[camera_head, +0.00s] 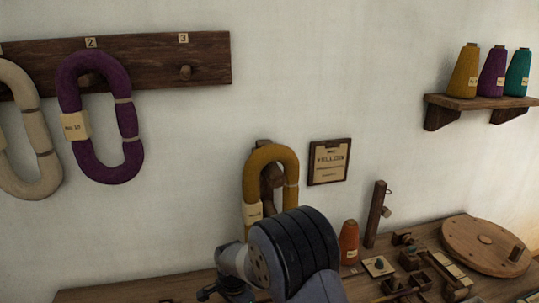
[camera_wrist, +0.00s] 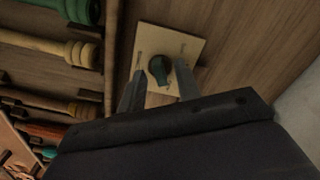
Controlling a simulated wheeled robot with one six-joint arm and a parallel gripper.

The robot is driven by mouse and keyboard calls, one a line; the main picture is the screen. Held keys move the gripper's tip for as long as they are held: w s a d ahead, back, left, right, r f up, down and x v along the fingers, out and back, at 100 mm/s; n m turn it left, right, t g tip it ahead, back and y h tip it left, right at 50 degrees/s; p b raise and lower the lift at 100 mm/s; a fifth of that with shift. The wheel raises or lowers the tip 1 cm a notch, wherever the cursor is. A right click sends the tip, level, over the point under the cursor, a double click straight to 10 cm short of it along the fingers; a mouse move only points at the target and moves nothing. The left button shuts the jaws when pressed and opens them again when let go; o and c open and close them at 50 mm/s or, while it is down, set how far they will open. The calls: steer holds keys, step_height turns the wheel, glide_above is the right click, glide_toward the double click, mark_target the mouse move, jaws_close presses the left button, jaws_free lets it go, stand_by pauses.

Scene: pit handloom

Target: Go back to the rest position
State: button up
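My gripper (camera_wrist: 160,75) shows in the wrist view with its two fingers apart and nothing held between them. Beyond the fingertips a pale square plate (camera_wrist: 180,42) lies on a wooden surface, with a dark teal round piece (camera_wrist: 160,68) on it, partly between the fingers in the picture. I cannot tell how far the fingers are from it. In the head view my dark arm joint fills the lower middle, and the fingertips cannot be made out. A small pale plate with a teal piece (camera_head: 379,264) lies on the workbench (camera_head: 160,288) there.
Purple (camera_head: 70,120) and cream (camera_head: 20,75) yarn hanks hang from a peg board (camera_head: 210,60); a mustard hank (camera_head: 288,165) hangs behind my arm. An orange cone (camera_head: 348,240), wooden post (camera_head: 376,215) and round disc (camera_head: 485,240) crowd the bench. Wrapped spools (camera_wrist: 85,52) lie left in the wrist view.

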step_height(320, 180, up, 11)
steer(key=p, duration=0.1)
step_height(320, 180, down, 11)
steer(key=shift+r+b, duration=0.15)
steer(key=shift+b, duration=0.4)
steer(key=shift+f, duration=0.2)
steer(key=n, duration=1.1)
steer(key=shift+p, duration=0.3)
step_height(320, 180, up, 11)
steer(key=shift+n+p, duration=0.4)
steer(key=shift+p, duration=0.05)
steer(key=shift+d, duration=0.1)
